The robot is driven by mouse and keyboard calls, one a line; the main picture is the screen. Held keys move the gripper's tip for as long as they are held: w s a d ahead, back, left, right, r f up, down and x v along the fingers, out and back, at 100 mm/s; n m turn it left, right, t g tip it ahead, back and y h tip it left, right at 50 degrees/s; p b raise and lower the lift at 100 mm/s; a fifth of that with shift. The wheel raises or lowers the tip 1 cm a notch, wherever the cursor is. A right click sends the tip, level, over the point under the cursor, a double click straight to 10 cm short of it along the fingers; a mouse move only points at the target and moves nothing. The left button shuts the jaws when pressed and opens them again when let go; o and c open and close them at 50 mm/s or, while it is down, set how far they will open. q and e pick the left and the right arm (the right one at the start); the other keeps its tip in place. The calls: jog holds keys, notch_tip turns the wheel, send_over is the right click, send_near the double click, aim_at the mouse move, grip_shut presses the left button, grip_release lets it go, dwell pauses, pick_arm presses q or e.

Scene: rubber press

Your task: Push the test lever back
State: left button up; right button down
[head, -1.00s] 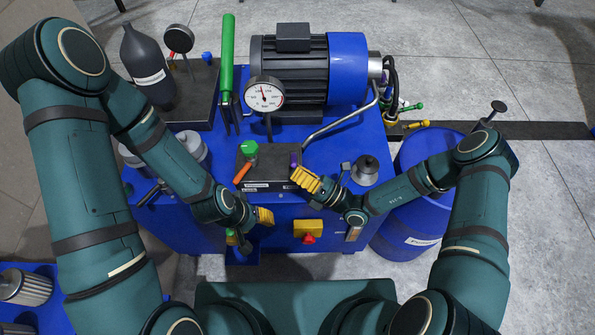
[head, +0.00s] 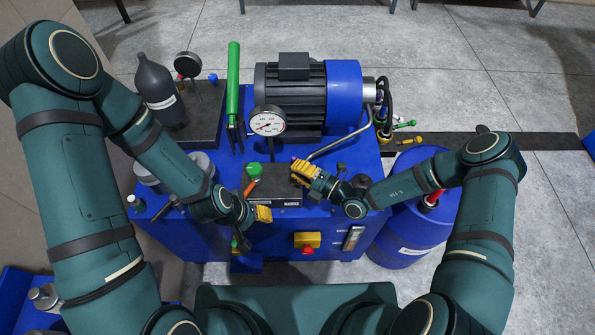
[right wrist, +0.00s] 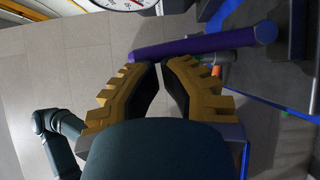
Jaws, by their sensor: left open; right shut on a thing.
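The test lever appears to be the purple bar (right wrist: 215,43), which crosses ahead of my right fingertips in the right wrist view. In the head view only a little purple shows by the yellow fingers. My right gripper (head: 300,170) is at the right side of the dark valve block (head: 276,196), closed on the lever; its fingertips (right wrist: 162,68) converge at the bar in the wrist view. My left gripper (head: 254,222) is open and empty, at the front left of the block. The dial gauge (head: 267,121) stands behind the block, its needle toward the lower left.
A green knob (head: 254,170) and an orange handle (head: 249,188) are on the block's left. A green lever (head: 233,85) stands further back beside the motor (head: 308,92). A yellow switch box with a red button (head: 307,242) is at the front. A blue barrel (head: 407,238) stands right.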

pick_arm(q)
jog(key=shift+r, duration=0.25)
pick_arm(e)
jog(key=shift+w+r, duration=0.15)
jog(key=shift+w, duration=0.25)
